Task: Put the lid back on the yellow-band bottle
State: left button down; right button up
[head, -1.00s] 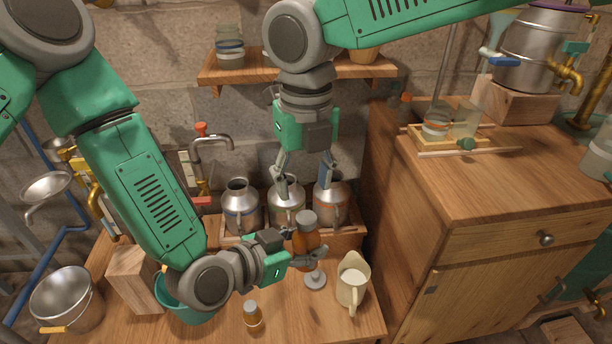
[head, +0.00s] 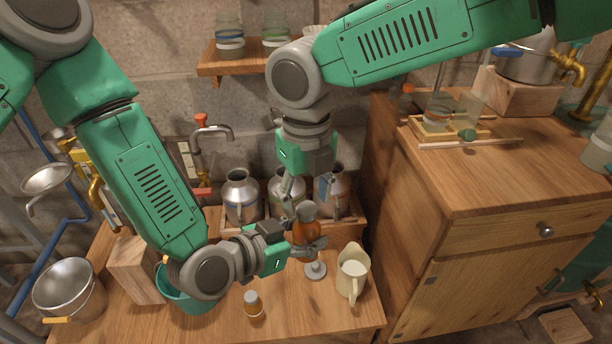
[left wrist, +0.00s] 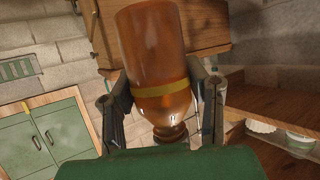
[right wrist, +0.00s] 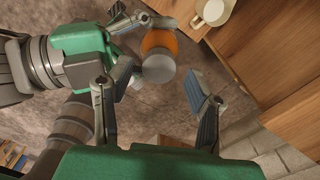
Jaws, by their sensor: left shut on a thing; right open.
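The amber yellow-band bottle (head: 306,230) is in my left gripper (head: 312,249), above the bench. In the left wrist view, the bottle (left wrist: 152,55) sits between the fingers, with its yellow band and narrower neck near them. A grey round lid-like piece (head: 305,210) shows at the bottle's upper end. This grey piece (right wrist: 158,67) also shows in the right wrist view; I cannot tell whether it is seated. My right gripper (head: 308,192) is open just above it. In the right wrist view, nothing is between its fingers (right wrist: 160,95).
A grey footed disc (head: 315,271) stands below the bottle. A cream jug (head: 352,273) is to its right, a small capped amber bottle (head: 253,303) at front left. Metal cans (head: 241,198) stand behind in a wooden rack. A teal bucket (head: 185,300) is left.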

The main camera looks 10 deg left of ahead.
aim_at(307, 233)
jog(key=shift+f, duration=1.1)
grip_shut()
jog(key=m, duration=1.6)
jog(key=shift+s, duration=0.1)
